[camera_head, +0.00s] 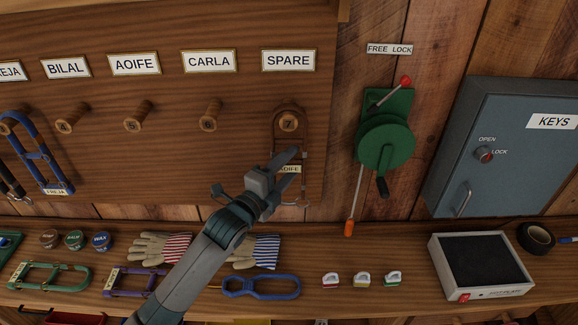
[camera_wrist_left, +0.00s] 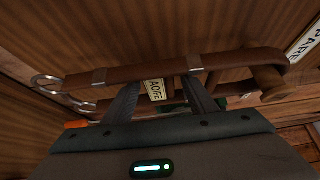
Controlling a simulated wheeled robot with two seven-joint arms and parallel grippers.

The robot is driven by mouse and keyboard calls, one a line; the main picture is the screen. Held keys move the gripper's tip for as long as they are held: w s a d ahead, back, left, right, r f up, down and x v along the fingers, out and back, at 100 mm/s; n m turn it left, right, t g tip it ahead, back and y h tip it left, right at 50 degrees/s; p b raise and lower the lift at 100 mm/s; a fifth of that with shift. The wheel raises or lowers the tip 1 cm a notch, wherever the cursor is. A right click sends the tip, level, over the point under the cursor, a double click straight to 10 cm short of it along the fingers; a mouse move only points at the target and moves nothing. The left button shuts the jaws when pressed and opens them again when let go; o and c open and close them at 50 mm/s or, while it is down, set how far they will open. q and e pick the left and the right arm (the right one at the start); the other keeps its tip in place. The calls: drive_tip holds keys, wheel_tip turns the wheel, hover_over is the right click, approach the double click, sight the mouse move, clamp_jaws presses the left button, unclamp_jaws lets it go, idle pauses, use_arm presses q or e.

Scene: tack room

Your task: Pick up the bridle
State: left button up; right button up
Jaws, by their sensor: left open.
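A brown bridle (camera_head: 275,130) hangs on peg 7 under the SPARE label (camera_head: 289,61). Its tag (camera_head: 289,169) reads AOIFE. My left gripper (camera_head: 288,160) is open in front of the lower part of this bridle and covers some of it. In the left wrist view the brown bridle (camera_wrist_left: 230,62) runs across just past my two fingers (camera_wrist_left: 163,95), with the tag (camera_wrist_left: 156,90) seen between them. I cannot tell whether the fingers touch the strap. A blue bridle (camera_head: 25,135) tagged FREJA hangs at the far left. My right gripper is out of view.
Pegs under BILAL, AOIFE and CARLA (camera_head: 209,61) are bare. A green winch (camera_head: 385,140) and a grey KEYS cabinet (camera_head: 500,145) are to the right. The shelf below holds gloves (camera_head: 160,247), a blue bridle-like loop (camera_head: 262,287), tins and a black-topped box (camera_head: 480,262).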

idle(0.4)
use_arm(q)
clamp_jaws()
drive_tip(key=shift+r, duration=0.1)
drive_tip(key=shift+r+b, duration=0.4)
wheel_tip(320, 180, up, 3)
drive_tip(key=shift+f+b, duration=0.15)
drive_tip(key=shift+b, duration=0.6)
drive_tip(key=s+b, duration=0.4)
drive_tip(key=s, duration=1.4)
